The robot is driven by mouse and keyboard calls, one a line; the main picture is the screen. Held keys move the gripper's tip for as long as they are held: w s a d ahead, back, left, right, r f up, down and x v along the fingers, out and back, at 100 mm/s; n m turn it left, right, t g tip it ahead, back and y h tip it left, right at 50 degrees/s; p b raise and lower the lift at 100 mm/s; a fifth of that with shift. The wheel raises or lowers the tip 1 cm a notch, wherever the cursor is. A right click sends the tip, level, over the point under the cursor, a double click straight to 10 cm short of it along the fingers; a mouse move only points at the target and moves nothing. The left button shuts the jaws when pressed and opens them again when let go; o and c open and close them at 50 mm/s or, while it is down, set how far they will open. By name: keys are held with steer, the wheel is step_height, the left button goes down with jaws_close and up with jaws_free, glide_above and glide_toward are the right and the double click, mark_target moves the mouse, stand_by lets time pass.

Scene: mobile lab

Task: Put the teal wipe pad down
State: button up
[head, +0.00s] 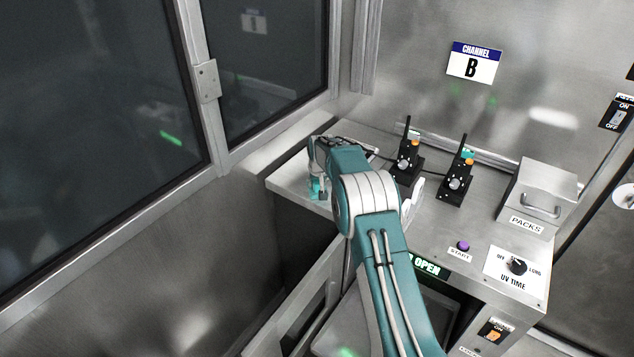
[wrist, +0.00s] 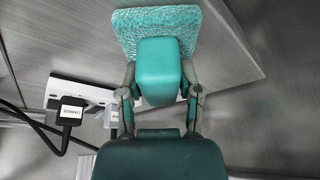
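The teal wipe pad (wrist: 157,20) has a fuzzy textured face and a smooth teal block handle. In the wrist view the two fingers of my gripper (wrist: 159,78) press on both sides of that handle, so it is shut on the pad. In the head view the pad (head: 316,189) shows as a small teal patch under my gripper (head: 319,176), by the left end of the metal counter (head: 290,184). I cannot tell whether the pad touches the counter. My arm hides part of the counter.
Two black radios (head: 408,160) (head: 456,180) stand in chargers right of my arm. A metal PACKS box (head: 541,194), a purple START button (head: 463,246) and a UV TIME dial (head: 516,266) lie farther right. A white power strip (wrist: 78,92) with plugs is near my gripper.

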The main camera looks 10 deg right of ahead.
steer(key=shift+o, duration=0.8)
steer(key=s+f+v, duration=0.1)
steer(key=s+v, duration=0.2)
steer(key=v, duration=2.1)
steer(key=s+r, duration=0.7)
steer(key=s, duration=0.6)
steer(key=s+f+t, duration=0.1)
steer(key=s+f, duration=0.1)
steer(key=s, duration=2.5)
steer(key=shift+f, duration=0.3)
